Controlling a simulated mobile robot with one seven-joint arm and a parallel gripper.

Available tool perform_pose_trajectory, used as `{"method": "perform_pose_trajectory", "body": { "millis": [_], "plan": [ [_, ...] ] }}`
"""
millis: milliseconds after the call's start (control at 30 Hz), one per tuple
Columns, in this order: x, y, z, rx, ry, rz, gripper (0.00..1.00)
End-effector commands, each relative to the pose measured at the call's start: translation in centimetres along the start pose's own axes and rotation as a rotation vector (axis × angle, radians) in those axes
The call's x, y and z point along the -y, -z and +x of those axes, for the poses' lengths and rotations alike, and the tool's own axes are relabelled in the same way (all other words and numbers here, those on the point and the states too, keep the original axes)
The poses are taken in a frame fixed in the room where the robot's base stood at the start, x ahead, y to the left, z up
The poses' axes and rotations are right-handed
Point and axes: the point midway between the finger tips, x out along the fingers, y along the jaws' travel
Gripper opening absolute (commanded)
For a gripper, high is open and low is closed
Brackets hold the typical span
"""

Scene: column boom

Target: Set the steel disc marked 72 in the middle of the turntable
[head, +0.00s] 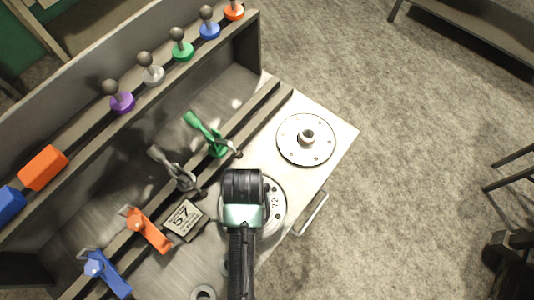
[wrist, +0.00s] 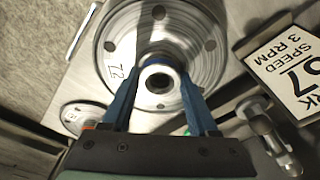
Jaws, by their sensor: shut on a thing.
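The steel disc marked 72 (wrist: 115,48) fills the upper middle of the wrist view, and its right part with the number shows in the head view (head: 276,205) beside my wrist. My gripper (wrist: 160,70) is shut on the disc's central hub, with one blue finger on each side of it. In the head view my wrist hides the fingertips and much of the disc. I cannot tell whether the disc touches the bench or is just above it.
Green (head: 207,133), grey (head: 175,168), orange (head: 147,230) and blue (head: 107,272) clamps line a rail. Coloured knobs stand on the back shelf (head: 78,137). A handle (head: 312,213) is at the bench's right edge.

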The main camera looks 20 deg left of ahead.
Motion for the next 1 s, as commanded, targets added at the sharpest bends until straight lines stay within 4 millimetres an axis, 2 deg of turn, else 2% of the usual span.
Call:
{"method": "perform_pose_trajectory", "body": {
  "millis": [267,600,1000],
  "plan": [
    [1.4,1.5,-0.2,-0.009,0.000,-0.002,0.00],
    [1.4,0.9,3.0,-0.005,-0.001,0.001,0.00],
    [1.4,0.9,3.5,-0.007,-0.001,0.001,0.00]
  ]
}}
